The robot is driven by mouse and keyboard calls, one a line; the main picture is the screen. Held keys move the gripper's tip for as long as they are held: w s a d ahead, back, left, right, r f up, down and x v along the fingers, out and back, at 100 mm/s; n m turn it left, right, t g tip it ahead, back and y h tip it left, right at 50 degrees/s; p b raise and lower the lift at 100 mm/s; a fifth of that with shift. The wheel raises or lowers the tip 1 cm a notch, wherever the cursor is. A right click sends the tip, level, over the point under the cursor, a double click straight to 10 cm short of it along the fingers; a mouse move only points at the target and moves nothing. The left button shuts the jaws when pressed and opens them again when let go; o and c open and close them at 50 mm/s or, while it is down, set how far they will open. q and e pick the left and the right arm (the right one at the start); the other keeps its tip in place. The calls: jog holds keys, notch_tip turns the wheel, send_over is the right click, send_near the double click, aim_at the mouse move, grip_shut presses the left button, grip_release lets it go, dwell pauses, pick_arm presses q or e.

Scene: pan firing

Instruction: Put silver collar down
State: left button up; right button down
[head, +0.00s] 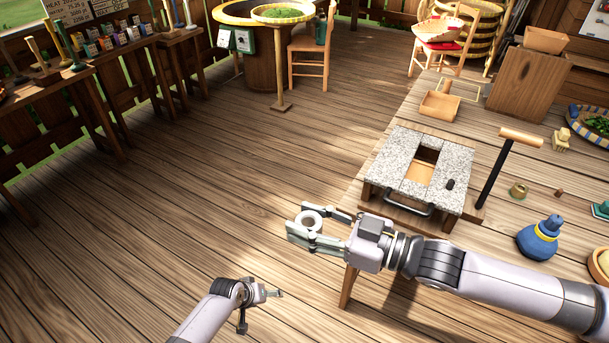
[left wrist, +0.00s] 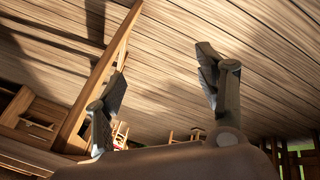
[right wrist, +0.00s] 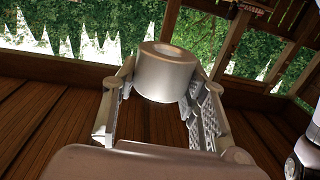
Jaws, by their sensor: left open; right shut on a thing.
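The silver collar (head: 311,220) is a short, thick ring with a round hole. My right gripper (head: 318,228) is shut on it and holds it in the air, past the left edge of the table (head: 352,262). In the right wrist view the collar (right wrist: 167,74) sits between the two fingertips, its hole showing at the top. My left gripper (head: 279,293) is low over the floor at the bottom of the head view. In the left wrist view its fingers (left wrist: 165,75) are wide apart with nothing between them.
A granite-topped box (head: 396,160) with a square opening stands near the table's left edge. A wooden tray (head: 440,106) lies behind. Open floor lies left.

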pick_arm(q)
jog(key=w+d+r+h, duration=0.1)
jog(key=w+d+r, duration=0.35)
jog(key=r, duration=0.45)
jog(key=w+d+r+h, duration=0.1)
jog(key=w+d+r, duration=0.35)
jog(key=r, duration=0.45)
notch_tip(320, 180, up, 9)
jog(key=w+d+m+h, duration=0.1)
jog(key=w+d, duration=0.1)
jog(key=d, duration=0.1)
notch_tip(320, 180, up, 29)
jog(key=m+g+y, duration=0.3)
jog(key=m+y, duration=0.2)
send_over(309, 221)
jog(key=s, duration=0.3)
jog(key=shift+y, duration=0.3)
jog(key=f, duration=0.4)
jog(key=w+f, duration=0.1)
jog(key=f, duration=0.7)
jog(key=shift+w+f, duration=0.1)
jog(key=shift+w, duration=0.3)
